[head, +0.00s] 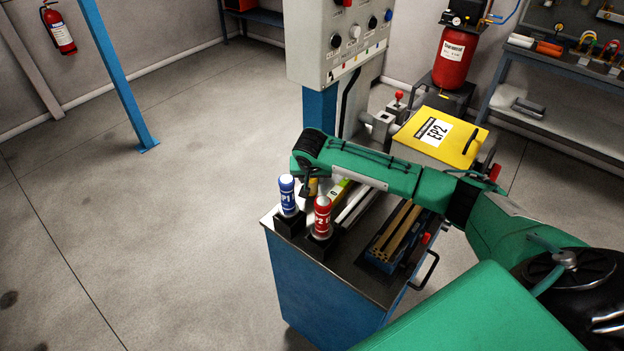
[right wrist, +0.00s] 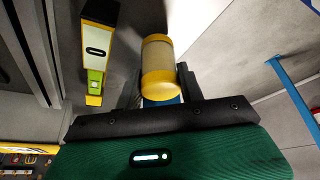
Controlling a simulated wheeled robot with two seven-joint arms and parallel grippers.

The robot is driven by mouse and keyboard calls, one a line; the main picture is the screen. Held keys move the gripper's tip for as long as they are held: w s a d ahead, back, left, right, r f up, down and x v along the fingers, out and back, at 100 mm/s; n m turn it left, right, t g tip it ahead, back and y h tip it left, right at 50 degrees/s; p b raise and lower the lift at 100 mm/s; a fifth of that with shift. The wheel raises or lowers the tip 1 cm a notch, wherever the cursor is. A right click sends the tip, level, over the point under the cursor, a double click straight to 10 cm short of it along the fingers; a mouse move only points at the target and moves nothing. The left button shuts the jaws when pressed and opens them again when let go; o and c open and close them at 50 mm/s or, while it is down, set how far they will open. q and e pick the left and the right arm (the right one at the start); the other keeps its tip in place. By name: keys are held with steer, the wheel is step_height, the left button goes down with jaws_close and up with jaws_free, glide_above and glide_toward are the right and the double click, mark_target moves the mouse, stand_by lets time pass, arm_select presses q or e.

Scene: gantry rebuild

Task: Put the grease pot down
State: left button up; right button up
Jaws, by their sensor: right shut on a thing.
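The grease pot (right wrist: 160,68), which I take to be the yellow-capped cylinder with a tan body, sits between the dark fingers of my right gripper (right wrist: 161,86) in the right wrist view. The gripper is shut on it. In the head view a small yellow part (head: 313,187) shows below the end of my green right arm, above the cart top (head: 345,262). Most of the gripper is hidden there by the arm and the bottles. I cannot tell whether the pot touches a surface. My left gripper is not in view.
A blue-capped bottle (head: 288,196) and a red bottle (head: 322,217) stand in dark holders at the cart's near left corner. A tray of yellowish bars (head: 395,235) lies to their right. A yellow and black tool (right wrist: 98,48) lies beside the pot. A yellow-lidded box (head: 437,137) stands behind.

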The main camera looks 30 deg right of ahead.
steer(key=shift+f, duration=0.95)
steer(key=o, duration=0.8)
steer(key=shift+o, duration=1.3)
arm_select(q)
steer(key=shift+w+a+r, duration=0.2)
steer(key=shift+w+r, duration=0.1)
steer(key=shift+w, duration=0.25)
